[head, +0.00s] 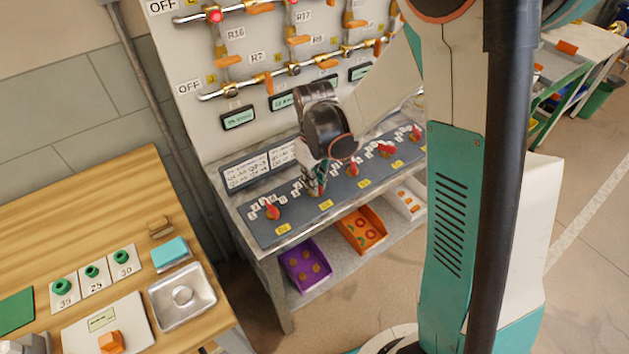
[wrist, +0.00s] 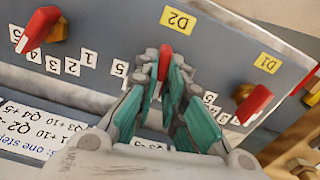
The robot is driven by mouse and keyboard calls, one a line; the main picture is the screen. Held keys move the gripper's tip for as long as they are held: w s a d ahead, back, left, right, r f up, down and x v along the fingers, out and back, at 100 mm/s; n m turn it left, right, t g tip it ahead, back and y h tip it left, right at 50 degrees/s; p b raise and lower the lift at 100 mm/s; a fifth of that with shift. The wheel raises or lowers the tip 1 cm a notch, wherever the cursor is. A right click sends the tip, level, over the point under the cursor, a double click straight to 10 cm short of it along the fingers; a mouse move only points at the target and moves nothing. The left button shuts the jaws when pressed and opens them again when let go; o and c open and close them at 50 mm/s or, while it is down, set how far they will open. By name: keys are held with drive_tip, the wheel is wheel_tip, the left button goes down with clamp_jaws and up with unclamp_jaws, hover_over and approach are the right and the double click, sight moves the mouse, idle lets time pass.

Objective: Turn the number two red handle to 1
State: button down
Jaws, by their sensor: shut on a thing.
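The red handle labelled D2 (wrist: 164,64) is upright in the wrist view, pointing roughly at its yellow D2 tag (wrist: 178,19). My gripper (wrist: 168,75) has its teal fingers shut on this handle, one on each side. In the head view, my gripper (head: 317,183) is down at the second handle from the left and mostly hides it. A number 5 card (wrist: 120,69) shows left of the handle in the wrist view. My fingers hide part of the number cards, so the exact number the handle marks cannot be told.
The red D1 handle (wrist: 254,104) is close on the right and another red handle (wrist: 38,29) is on the left in the wrist view. Pipes with orange valves (head: 298,40) are above the panel. A wooden table (head: 100,215) is at left; bins sit below.

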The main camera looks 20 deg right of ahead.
drive_tip(key=n, duration=0.5)
drive_tip(key=shift+n+b, duration=0.3)
drive_tip(key=shift+b, duration=0.1)
drive_tip(key=n, duration=0.4)
drive_tip(key=shift+n, duration=0.3)
drive_tip(key=c, duration=1.7)
unclamp_jaws()
wheel_tip(320, 180, up, 12)
